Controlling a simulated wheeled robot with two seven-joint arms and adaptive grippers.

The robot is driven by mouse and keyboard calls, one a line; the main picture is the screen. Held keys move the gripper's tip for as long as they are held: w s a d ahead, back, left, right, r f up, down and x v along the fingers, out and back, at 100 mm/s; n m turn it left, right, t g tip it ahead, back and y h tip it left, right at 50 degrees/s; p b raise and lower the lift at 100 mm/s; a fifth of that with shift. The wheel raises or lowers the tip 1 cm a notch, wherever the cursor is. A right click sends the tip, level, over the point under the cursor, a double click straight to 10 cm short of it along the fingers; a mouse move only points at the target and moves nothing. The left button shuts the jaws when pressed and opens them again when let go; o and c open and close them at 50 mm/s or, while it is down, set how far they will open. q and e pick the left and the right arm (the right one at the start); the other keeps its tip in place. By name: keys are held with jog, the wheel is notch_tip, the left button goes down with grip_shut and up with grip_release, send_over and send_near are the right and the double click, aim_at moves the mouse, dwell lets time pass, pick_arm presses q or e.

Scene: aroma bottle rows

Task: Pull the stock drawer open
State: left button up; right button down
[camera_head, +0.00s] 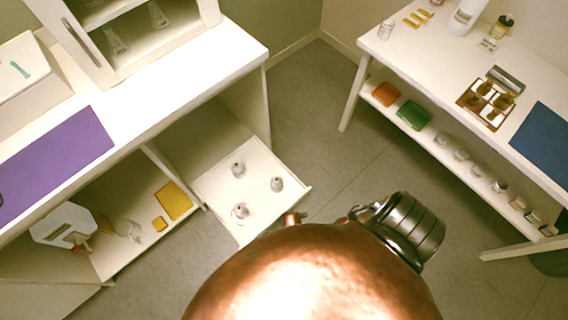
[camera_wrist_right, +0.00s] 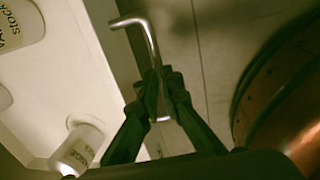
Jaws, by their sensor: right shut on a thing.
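The stock drawer (camera_head: 211,187) stands pulled out from under the left counter in the head view. Its floor is bare but for three small pale bottles, one of them at the front (camera_head: 240,211). In the right wrist view the drawer's metal handle (camera_wrist_right: 149,38) runs between the dark fingers of my right gripper (camera_wrist_right: 160,92), which are shut on it. A white bottle (camera_wrist_right: 78,148) with a label stands in the drawer beside the fingers. In the head view my copper-coloured arm hides the handle and the right gripper. My left gripper is in neither view.
The left counter (camera_head: 185,75) carries a purple mat (camera_head: 55,163) and a cabinet. An open shelf beside the drawer holds a yellow pad (camera_head: 173,200). A white table (camera_head: 410,60) with a lower shelf stands at right. Grey floor (camera_head: 315,125) lies clear between.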

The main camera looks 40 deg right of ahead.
jog(key=c, duration=2.3)
grip_release()
jog(key=shift+s+d+f, duration=0.1)
jog(key=shift+s+f, duration=0.15)
jog(key=shift+s, duration=0.1)
jog(key=shift+c, duration=0.2)
jog(key=o, duration=0.3)
jog(key=shift+w+r, duration=0.1)
jog(key=shift+w, duration=0.1)
jog(key=shift+r, duration=0.1)
notch_tip(320, 180, up, 12)
jog(key=s, duration=0.2)
jog(key=shift+s+f, duration=0.15)
jog(key=shift+f, duration=0.05)
